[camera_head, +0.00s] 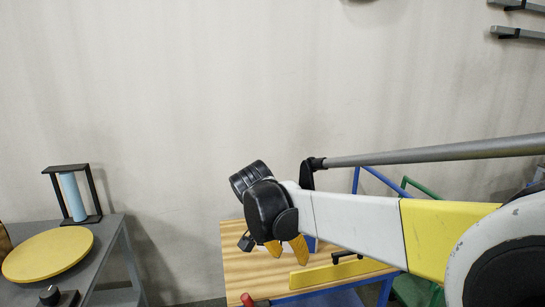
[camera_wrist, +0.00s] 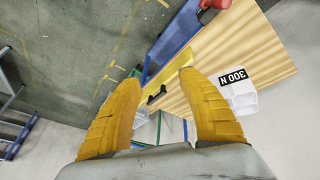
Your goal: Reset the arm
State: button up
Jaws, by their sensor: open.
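My gripper (camera_head: 287,249) hangs above a wooden-topped table (camera_head: 239,276) at the end of my white and yellow arm in the head view. In the wrist view my gripper (camera_wrist: 165,100) shows two yellow fingers spread wide, with nothing between them but the view of the table and floor beyond. The black wrist joint hides part of the table in the head view.
A yellow bar (camera_head: 340,273) lies along the table, and a red part (camera_head: 247,300) shows at its front. A grey bench (camera_head: 98,262) at left bears a yellow disc (camera_head: 48,254) and a black frame with a blue cylinder (camera_head: 72,196).

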jog(key=s+d+r+n+t+y, duration=0.1)
jog(key=s+d+r+n+y, duration=0.15)
jog(key=s+d, duration=0.9)
jog(key=s+d+f+n+t, duration=0.1)
jog(key=s, duration=0.4)
jog(key=s+d+f+n+t+y, duration=0.1)
jog(key=s+d+f+n, duration=0.1)
jog(key=s, duration=0.3)
jog(key=shift+s+d+f+t, duration=0.15)
jog(key=shift+s+d+t, duration=0.05)
jog(key=shift+t, duration=0.2)
jog(key=shift+n, duration=0.25)
